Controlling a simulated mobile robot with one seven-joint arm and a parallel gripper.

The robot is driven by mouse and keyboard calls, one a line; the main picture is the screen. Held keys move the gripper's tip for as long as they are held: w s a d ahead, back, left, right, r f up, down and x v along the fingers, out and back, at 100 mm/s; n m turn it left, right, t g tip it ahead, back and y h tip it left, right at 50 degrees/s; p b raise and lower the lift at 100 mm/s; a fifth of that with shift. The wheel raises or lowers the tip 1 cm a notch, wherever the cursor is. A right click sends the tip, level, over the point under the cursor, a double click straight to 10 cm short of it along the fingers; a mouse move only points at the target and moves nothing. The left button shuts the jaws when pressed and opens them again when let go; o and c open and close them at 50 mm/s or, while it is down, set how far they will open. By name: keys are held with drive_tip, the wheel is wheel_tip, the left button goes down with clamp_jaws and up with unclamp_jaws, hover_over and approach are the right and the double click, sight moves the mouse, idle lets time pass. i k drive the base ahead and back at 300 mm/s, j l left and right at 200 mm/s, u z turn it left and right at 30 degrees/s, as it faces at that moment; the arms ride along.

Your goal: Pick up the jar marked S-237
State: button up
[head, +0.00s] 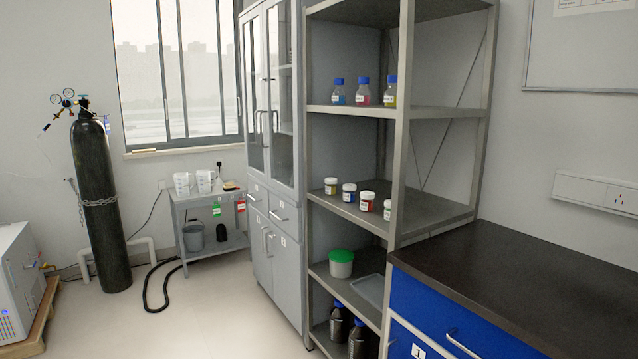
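Several small jars with white lids and coloured bands stand in a row on the middle shelf of the grey rack in the head view. From left to right are a yellowish jar (330,186), a blue-banded jar (349,192), a red-orange jar (367,201) and a greenish jar (387,210) partly hidden by the rack's front post. Their labels are too small to read, so I cannot tell which is marked S-237. My gripper is not in view.
The rack's upper shelf (440,113) holds blue-capped bottles (363,92). A green-lidded tub (341,263) and dark bottles (357,338) stand lower. A dark-topped blue bench (500,275) adjoins the rack at right. A gas cylinder (97,200) stands left. Open floor (220,310) lies before the cabinet.

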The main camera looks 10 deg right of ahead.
sight(330, 182)
drive_tip(key=i+j, duration=0.2)
drive_tip(key=i, duration=0.35)
drive_tip(key=i+j, duration=0.25)
drive_tip(key=i, duration=0.3)
drive_tip(key=i+j+u, duration=0.1)
drive_tip(key=i, duration=0.45)
drive_tip(key=i+j, duration=0.25)
drive_tip(key=i, duration=0.9)
